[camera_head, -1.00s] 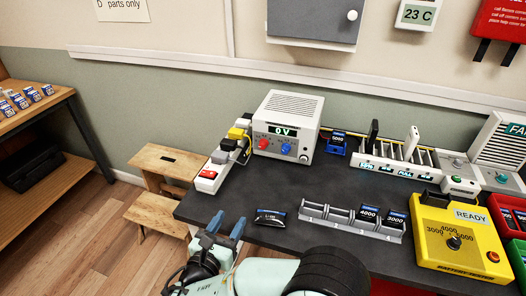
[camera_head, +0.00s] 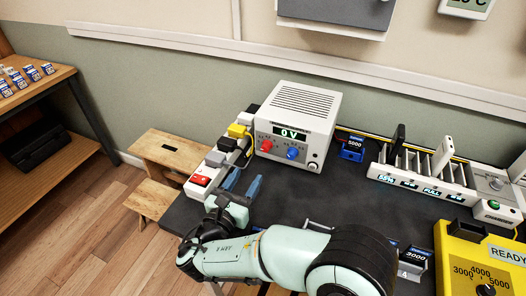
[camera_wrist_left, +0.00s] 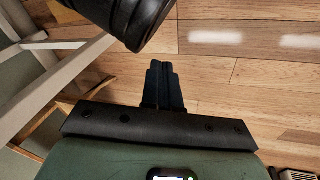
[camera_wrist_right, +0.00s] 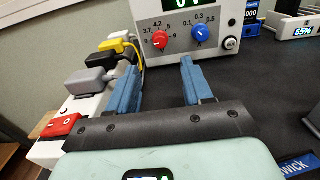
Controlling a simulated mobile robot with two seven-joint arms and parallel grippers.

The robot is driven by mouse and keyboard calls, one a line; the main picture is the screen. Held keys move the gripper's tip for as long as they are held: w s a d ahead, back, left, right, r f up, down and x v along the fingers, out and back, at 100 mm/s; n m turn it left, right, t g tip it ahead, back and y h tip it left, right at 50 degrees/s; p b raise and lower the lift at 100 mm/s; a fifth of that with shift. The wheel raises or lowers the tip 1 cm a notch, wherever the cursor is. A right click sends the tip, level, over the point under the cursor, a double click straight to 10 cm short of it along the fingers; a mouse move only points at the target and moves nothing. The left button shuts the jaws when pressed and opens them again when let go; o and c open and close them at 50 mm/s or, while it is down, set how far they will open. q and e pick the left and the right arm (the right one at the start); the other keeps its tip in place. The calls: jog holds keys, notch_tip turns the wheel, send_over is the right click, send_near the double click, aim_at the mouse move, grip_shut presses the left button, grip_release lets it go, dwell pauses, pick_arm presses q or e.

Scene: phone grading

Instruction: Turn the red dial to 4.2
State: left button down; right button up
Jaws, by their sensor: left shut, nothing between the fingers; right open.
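The red dial (camera_head: 265,146) sits on the front of a white power supply (camera_head: 300,110), left of a blue dial (camera_head: 292,153). The supply's display (camera_head: 291,133) reads 0 V. In the right wrist view the red dial (camera_wrist_right: 160,40) has numbers around it, including 3.7, 4.2 and 5; I cannot tell which its mark points to. My right gripper (camera_head: 242,182) is open and empty, in front of the supply and apart from the dial. Its blue fingers (camera_wrist_right: 159,72) point towards the panel. My left gripper (camera_wrist_left: 164,72) is shut and empty above the wooden floor.
A power strip with a red switch (camera_head: 200,180) and several plugs stands left of the supply, close to my right gripper. A blue holder (camera_head: 353,146) and a charging rack (camera_head: 420,185) stand right. A yellow tester (camera_head: 470,262) is at front right. Dark table is clear before the supply.

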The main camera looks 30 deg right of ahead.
aim_at(264, 149)
jog(key=b+x, duration=0.2)
jog(key=x, duration=0.8)
jog(key=shift+w+d, duration=0.25)
jog(key=shift+d, duration=0.1)
pick_arm(q)
jog(key=s+f+g, duration=0.1)
jog(key=s+f, duration=0.3)
jog(key=s, duration=0.1)
jog(key=shift+a+f+g, duration=0.2)
jog(key=shift+a+g, duration=0.15)
jog(key=shift+g, duration=0.05)
pick_arm(e)
grip_shut()
